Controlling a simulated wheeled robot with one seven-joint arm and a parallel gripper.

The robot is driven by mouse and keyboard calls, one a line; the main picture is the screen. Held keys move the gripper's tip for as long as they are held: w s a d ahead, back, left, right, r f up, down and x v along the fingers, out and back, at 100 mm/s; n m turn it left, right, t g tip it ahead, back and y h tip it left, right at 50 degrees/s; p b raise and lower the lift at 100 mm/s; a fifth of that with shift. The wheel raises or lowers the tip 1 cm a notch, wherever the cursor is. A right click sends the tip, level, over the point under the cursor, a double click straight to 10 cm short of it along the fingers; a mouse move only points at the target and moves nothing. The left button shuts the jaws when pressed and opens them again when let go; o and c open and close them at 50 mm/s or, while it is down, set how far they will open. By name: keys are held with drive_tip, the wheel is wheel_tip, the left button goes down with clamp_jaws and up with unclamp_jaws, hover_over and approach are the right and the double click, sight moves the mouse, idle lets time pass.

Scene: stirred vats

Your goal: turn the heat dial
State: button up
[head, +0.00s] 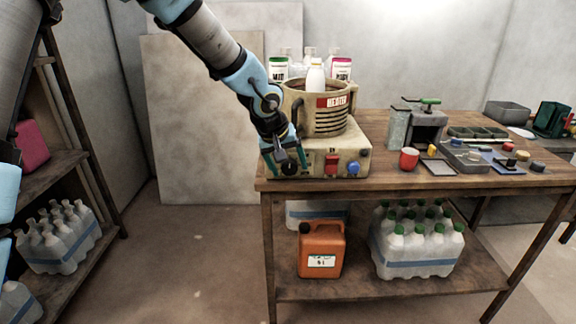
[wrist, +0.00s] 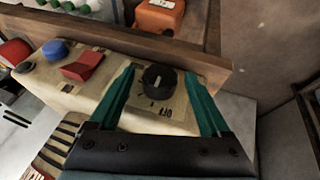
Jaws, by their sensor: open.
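The heat dial (wrist: 159,81) is a round black knob with a pale pointer line, on the cream front panel of the heater base. Lettering reading OFF shows beside it. In the head view the dial (head: 290,169) sits at the left of the panel, partly behind my gripper. My gripper (wrist: 161,88) has two green fingers, spread wide, one on each side of the dial with gaps between. In the head view my gripper (head: 287,160) is at the left front of the heater (head: 344,161). I cannot tell how deep the fingertips reach.
A red switch (head: 332,165) and a blue knob (head: 364,153) are on the same panel. The brown-rimmed vat (head: 317,118) with a white bottle stands on the heater. The floor at left is clear.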

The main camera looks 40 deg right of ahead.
drive_tip(key=shift+c, duration=0.2)
clamp_jaws()
idle(0.3)
drive_tip(key=shift+f+b, duration=0.1)
drive_tip(key=shift+b, duration=0.25)
drive_tip(key=t+y+b, duration=0.1)
drive_tip(key=b, duration=0.1)
drive_tip(key=shift+s+d+f+b, duration=0.15)
drive_tip(key=shift+s+d+b, duration=0.05)
drive_tip(key=shift+b, duration=0.2)
drive_tip(key=shift+s+d+m+t+y+b, duration=0.1)
drive_tip(key=shift+m+t+y+b, duration=0.35)
drive_tip(key=shift+y+b, duration=0.5)
drive_tip(key=shift+t+y+b, duration=0.65)
drive_tip(key=shift+t+b, duration=0.1)
drive_tip(key=shift+b, duration=0.3)
drive_tip(key=shift+d+m+t+y+b, duration=0.1)
drive_tip(key=shift+m+t+y+b, duration=0.3)
drive_tip(key=shift+t+y, duration=0.6)
